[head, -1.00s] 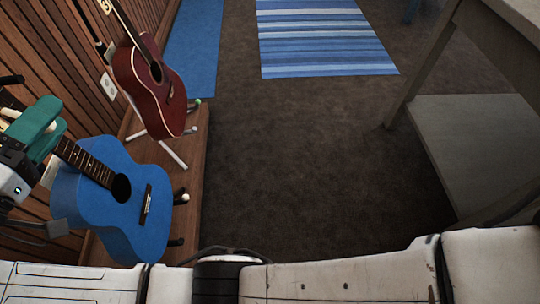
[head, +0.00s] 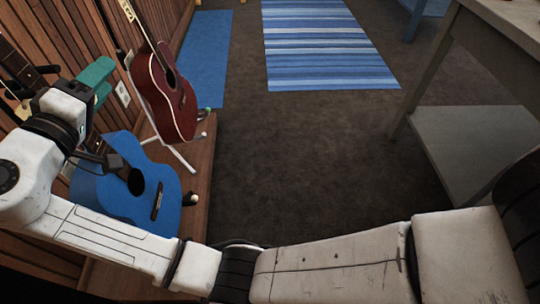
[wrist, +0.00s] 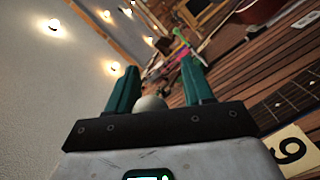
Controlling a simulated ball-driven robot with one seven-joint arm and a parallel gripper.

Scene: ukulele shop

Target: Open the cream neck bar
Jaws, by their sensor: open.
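My gripper (head: 98,82) has two teal fingers and is raised at the left, above the blue guitar (head: 150,185). In the wrist view the fingers (wrist: 162,66) stand apart. A cream rounded end (wrist: 150,103) shows between them, close to the palm; it looks like the end of the cream neck bar, and the rest of it is hidden. In the head view a small cream-yellow piece (head: 22,108) shows left of my wrist; I cannot tell whether it is the bar. The guitar's fretted neck (wrist: 285,105) is right of the fingers. Contact with the bar cannot be seen.
A red guitar (head: 165,90) stands behind on the wooden platform (head: 200,160), by the slatted wall (head: 50,30). A card marked 9 (wrist: 292,150) is at the lower right of the wrist view. A grey table (head: 455,50) stands right; the carpet (head: 300,150) between is clear.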

